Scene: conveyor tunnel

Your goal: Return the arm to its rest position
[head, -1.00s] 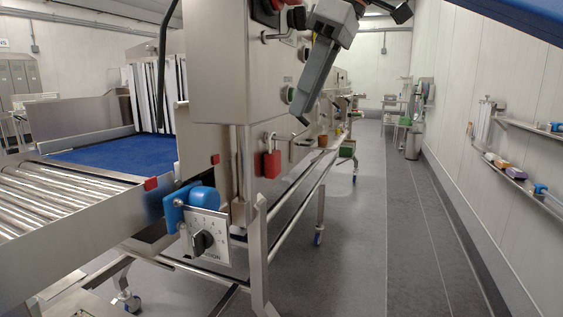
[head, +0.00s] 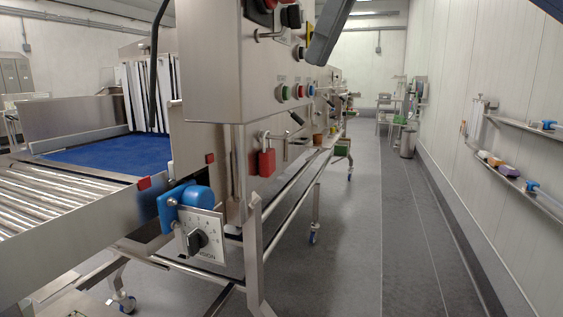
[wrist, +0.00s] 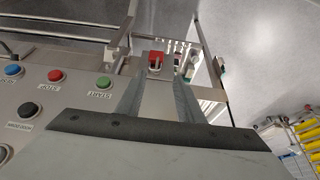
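My gripper (head: 320,55) shows at the top of the head view as a dark grey shape, with most of my arm out of frame. It is beside the right side of the steel control box (head: 215,70) and looks empty. In the wrist view, two grey fingers (wrist: 157,78) stand apart with nothing held between them. The box's labelled buttons, including green START (wrist: 104,82) and red STOP (wrist: 56,75), lie to the left of the fingers. A red padlock (wrist: 155,62) shows beyond the gap.
A roller conveyor (head: 60,200) and blue belt (head: 110,152) lie left. A blue-covered dial plate (head: 205,235) juts out below the control box. Wall shelves (head: 520,180) holding small items line the right wall. The grey aisle floor (head: 370,230) between is clear.

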